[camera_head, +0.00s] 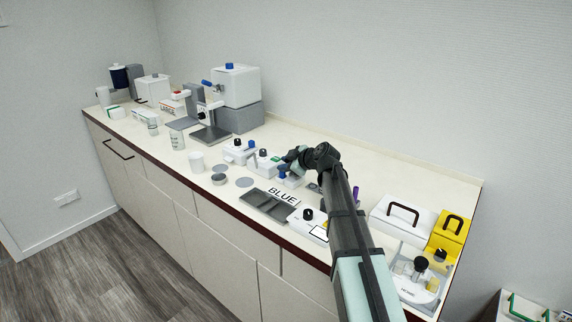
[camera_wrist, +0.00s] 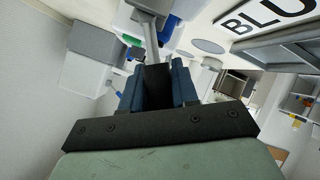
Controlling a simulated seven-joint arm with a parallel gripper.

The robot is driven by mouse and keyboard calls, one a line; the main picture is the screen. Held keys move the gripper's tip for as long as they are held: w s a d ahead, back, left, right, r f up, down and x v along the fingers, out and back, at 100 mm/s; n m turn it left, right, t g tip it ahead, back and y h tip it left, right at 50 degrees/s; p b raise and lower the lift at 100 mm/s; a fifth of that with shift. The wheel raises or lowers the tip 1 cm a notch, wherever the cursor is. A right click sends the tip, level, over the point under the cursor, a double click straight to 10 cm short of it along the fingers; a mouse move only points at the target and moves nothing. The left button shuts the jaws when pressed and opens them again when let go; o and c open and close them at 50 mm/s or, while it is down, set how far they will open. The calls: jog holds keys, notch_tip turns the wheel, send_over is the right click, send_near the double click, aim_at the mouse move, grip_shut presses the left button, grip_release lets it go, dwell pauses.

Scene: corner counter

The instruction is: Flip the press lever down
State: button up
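My gripper (camera_head: 293,158) is low over the counter, among the small white devices in the middle. In the wrist view its two dark blue fingers (camera_wrist: 158,75) point at a white device (camera_wrist: 152,4) with a blue part. A grey bar, seemingly a lever (camera_wrist: 151,38), runs from this device down to the fingertips and lines up between them. A dark block between the fingers hides the bar's end, so I cannot tell whether they grip it. In the head view my gripper hides the lever, and a white device with a blue part (camera_head: 283,175) shows just below it.
A grey tray (camera_head: 262,207) and a BLUE label (camera_head: 283,195) lie in front. White devices with black knobs (camera_head: 237,152) stand to the left, another (camera_head: 307,222) nearer. White and yellow cases (camera_head: 450,231) stand right.

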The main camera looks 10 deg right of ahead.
jog(key=o, duration=0.4)
jog(key=shift+s, duration=0.1)
jog(key=v, duration=1.3)
jog(key=shift+s+d+r, duration=0.2)
